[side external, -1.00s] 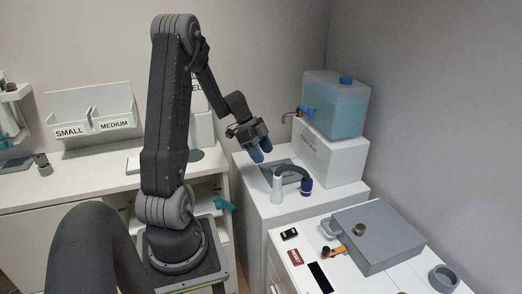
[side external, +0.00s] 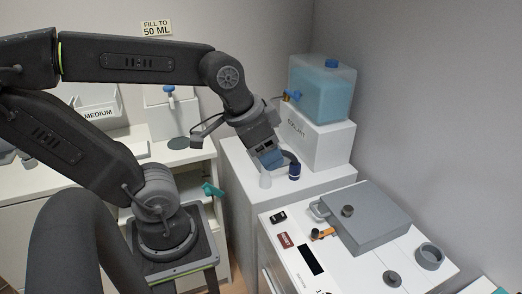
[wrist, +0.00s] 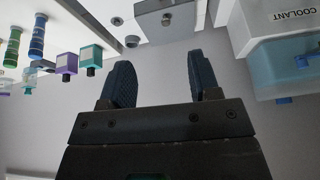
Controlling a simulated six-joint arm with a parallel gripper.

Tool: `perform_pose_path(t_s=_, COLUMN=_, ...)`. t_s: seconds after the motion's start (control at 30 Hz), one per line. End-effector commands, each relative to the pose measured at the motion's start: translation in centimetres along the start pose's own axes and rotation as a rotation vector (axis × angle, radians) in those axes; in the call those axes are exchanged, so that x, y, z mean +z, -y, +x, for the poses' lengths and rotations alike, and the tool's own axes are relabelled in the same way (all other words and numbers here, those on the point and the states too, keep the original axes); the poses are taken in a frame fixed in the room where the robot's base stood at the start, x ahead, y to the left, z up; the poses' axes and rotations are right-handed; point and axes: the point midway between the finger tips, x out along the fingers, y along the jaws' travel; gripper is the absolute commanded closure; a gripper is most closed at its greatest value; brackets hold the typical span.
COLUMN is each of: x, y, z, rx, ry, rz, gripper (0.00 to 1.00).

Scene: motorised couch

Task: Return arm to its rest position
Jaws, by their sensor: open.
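A coolant tank (side external: 322,88) stands on a white box (side external: 318,142). A grey case (side external: 366,222) lies on the front-right cabinet. Purple (wrist: 66,63) and teal (wrist: 91,54) containers show in the wrist view.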

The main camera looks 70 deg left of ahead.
Motion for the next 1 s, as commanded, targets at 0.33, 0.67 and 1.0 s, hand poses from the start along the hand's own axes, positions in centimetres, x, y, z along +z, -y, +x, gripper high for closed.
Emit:
perform_pose_path(t_s=0.33, x=1.09, y=-1.11, z=-0.95, rx=-0.006, ry=-0.052, rz=-0.079, gripper=0.43)
perform_pose_path(t_s=0.67, x=1.04, y=-1.09, z=-0.96, rx=-0.006, ry=-0.052, rz=-0.078, gripper=0.43)
perform_pose_path(t_s=1.0, x=1.03, y=-1.08, z=-0.96, rx=-0.006, ry=-0.052, rz=-0.078, gripper=0.43)
